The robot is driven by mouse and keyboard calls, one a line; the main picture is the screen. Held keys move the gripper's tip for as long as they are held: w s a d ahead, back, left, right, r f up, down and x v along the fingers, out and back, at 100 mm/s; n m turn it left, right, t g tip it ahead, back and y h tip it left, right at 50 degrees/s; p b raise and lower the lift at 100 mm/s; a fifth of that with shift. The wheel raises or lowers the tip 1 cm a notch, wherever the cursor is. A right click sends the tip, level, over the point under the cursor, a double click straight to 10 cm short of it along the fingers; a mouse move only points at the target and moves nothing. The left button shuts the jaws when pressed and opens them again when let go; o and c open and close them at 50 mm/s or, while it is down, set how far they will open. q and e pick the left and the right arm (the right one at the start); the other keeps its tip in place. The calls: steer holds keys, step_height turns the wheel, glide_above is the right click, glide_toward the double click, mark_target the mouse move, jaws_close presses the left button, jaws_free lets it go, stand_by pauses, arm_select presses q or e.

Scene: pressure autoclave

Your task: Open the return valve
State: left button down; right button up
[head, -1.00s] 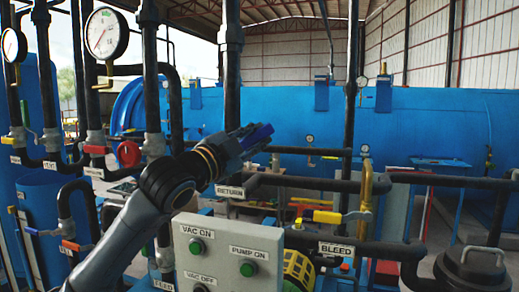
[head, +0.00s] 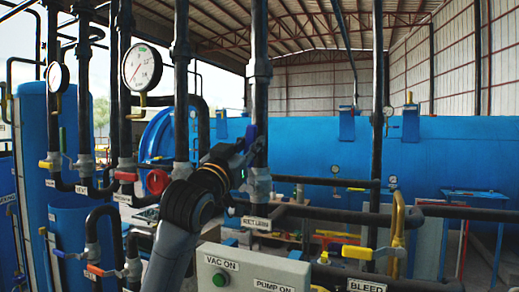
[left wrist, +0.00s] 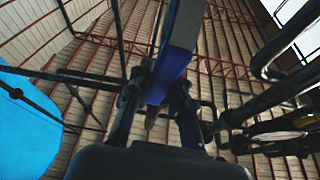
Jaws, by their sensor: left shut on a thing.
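The return valve's blue handle (head: 252,132) shows beside the vertical black pipe above the "RETURN" label (head: 257,223). My left gripper (head: 243,152) is at this handle, with my dark arm rising from below. In the left wrist view the blue handle (left wrist: 178,48) runs upward between the two fingers of my left gripper (left wrist: 155,88), which is shut on it. The grey valve body (head: 259,184) is just right of my wrist and partly hidden. My right gripper is not in view.
A grey control box (head: 252,270) with a green button stands below my wrist. A red wheel (head: 157,181) and a pressure gauge (head: 142,67) are to the left. A yellow handle (head: 358,252) sits near the "BLEED" label (head: 367,285). Black pipes surround the arm closely.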

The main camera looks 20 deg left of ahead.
arm_select(q)
steer(key=shift+a+r+n+y, duration=0.1)
steer(key=shift+a+n+y, duration=0.55)
steer(key=shift+n, duration=0.45)
steer(key=shift+a, duration=0.1)
steer(key=c, duration=1.2)
jaws_free()
steer(key=shift+o, duration=0.2)
steer(key=v, duration=1.2)
